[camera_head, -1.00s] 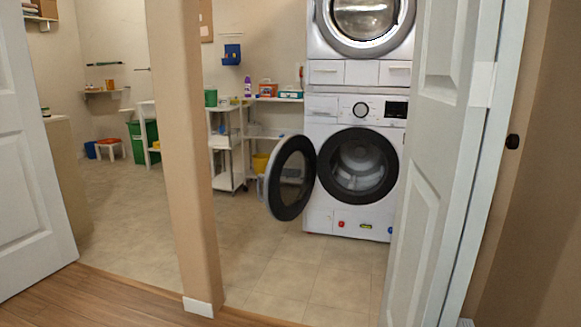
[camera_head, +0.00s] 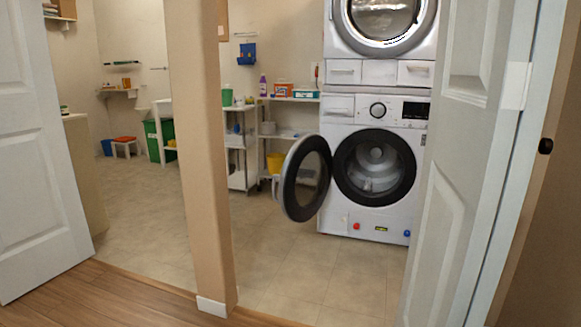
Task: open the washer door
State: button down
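The lower white washer (camera_head: 340,215) stands in the room beyond the doorway. Its round, dark-rimmed door (camera_head: 305,178) hangs open, swung out to the left on the left side of the opening. The drum (camera_head: 374,168) is visible inside and looks empty. A second front-loading machine (camera_head: 384,18) is stacked above it, its round door shut and its top cut off by the picture edge. My gripper and arm are not in view.
A tan post (camera_head: 200,150) stands between two openings. An open white panel door (camera_head: 460,180) on the right slightly overlaps the washer's right side; another white door (camera_head: 35,170) is at left. White shelves (camera_head: 240,150) stand behind. The tiled floor (camera_head: 290,270) before the washer is clear.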

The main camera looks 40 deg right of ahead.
aim_at(293, 211)
jog(key=i, duration=0.95)
